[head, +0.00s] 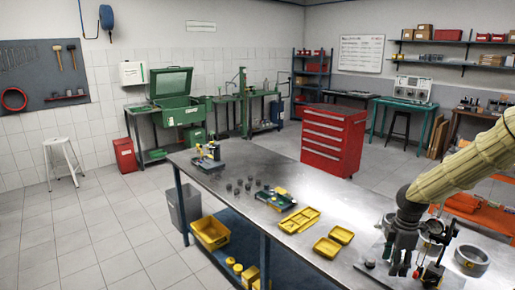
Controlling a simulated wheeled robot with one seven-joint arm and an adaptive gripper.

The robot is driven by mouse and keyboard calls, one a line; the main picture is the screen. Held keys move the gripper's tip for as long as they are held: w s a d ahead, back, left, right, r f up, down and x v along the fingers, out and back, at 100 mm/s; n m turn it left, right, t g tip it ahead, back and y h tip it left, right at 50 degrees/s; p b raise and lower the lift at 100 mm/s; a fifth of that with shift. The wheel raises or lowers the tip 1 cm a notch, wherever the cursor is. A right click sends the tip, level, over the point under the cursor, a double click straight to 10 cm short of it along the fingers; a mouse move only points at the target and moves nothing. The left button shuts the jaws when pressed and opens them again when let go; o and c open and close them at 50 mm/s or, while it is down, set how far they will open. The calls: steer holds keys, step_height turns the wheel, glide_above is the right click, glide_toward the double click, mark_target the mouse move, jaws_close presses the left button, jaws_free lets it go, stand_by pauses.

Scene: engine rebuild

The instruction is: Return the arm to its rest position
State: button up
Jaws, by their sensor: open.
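My gripper (402,262) hangs from my yellowish arm (462,168) at the right side of the head view. It points down over the right end of the metal workbench (240,158). Its fingers look a little apart, with nothing visible between them. A small red and black device (432,272) stands just right of the fingers; I cannot tell whether they touch. Metal rings lie close by, one (471,260) to the right and others partly hidden behind the gripper.
A red tool cabinet (333,138) stands behind. Orange equipment (470,211) is behind my arm.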

steer(key=s+a+f+m+y+b, duration=0.1)
steer(key=s+a+f+m, duration=0.1)
steer(key=s+a+f, duration=0.45)
steer(key=s+a+f+m+b, duration=0.1)
steer(key=s+a+f+m, duration=0.25)
steer(key=f, duration=0.65)
steer(key=s+a+f+m+y+b, duration=0.1)
steer(key=s+a+f+m+b, duration=0.1)
steer(key=s+a+f, duration=0.55)
steer(key=s+a+f+m+h+b, duration=0.1)
steer(key=s+f+m, duration=0.3)
steer(key=s+f, duration=0.3)
steer(key=s+a+f+m+h+b, duration=0.1)
steer(key=s+f+m, duration=0.4)
steer(key=s, duration=1.2)
steer(key=shift+a+f+b, duration=0.25)
steer(key=shift+f+b, duration=0.3)
steer(key=shift+f, duration=0.4)
